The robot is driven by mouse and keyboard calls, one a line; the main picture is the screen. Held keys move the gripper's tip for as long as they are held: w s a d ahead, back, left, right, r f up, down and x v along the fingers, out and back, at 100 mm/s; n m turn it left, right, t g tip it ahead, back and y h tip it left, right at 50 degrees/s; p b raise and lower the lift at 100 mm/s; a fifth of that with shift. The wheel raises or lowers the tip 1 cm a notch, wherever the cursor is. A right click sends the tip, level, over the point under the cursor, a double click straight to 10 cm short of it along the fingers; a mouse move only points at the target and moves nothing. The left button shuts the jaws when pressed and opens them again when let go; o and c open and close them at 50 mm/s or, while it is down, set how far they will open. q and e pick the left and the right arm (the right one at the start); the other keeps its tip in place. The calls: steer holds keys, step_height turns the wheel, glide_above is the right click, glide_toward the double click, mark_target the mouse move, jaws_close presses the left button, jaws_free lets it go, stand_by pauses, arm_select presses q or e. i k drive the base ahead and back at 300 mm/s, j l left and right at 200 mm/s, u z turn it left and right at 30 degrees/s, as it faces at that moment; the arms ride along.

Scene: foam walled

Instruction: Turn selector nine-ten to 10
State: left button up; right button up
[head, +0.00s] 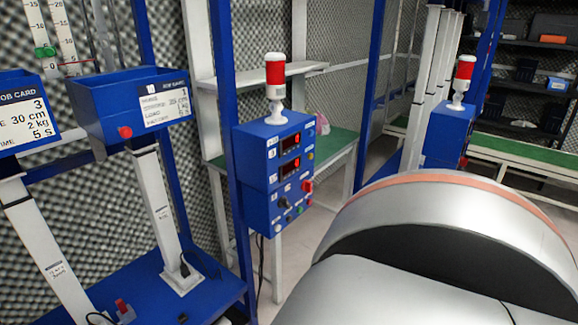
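A blue control box (274,165) stands at the middle of the head view, with a red-and-white beacon (275,82) on top. Its front carries two red digital displays, a red switch (307,186), a black knob (283,202) and several small round buttons. The labels are too small to read, so I cannot tell which control is selector nine-ten or where it points. Neither of my grippers is in view. A large silver part, probably my own arm, fills the lower right.
Blue bins with job cards (128,105) stand on white posts at left, above a blue base (180,290). A blue upright (230,120) stands just left of the control box. A green-topped table (335,145) is behind it. A second beacon box (447,145) stands farther right.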

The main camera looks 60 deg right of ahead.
mark_target(283, 201)
steer(key=z, duration=1.9)
steer(key=i+l, duration=0.15)
steer(key=l, duration=0.2)
steer(key=i+l+u, duration=0.15)
steer(key=l, duration=0.2)
steer(key=i+l, duration=0.1)
steer(key=l, duration=0.25)
steer(key=i+l+u, duration=0.15)
steer(key=l, duration=0.6)
steer(key=i+u, duration=0.05)
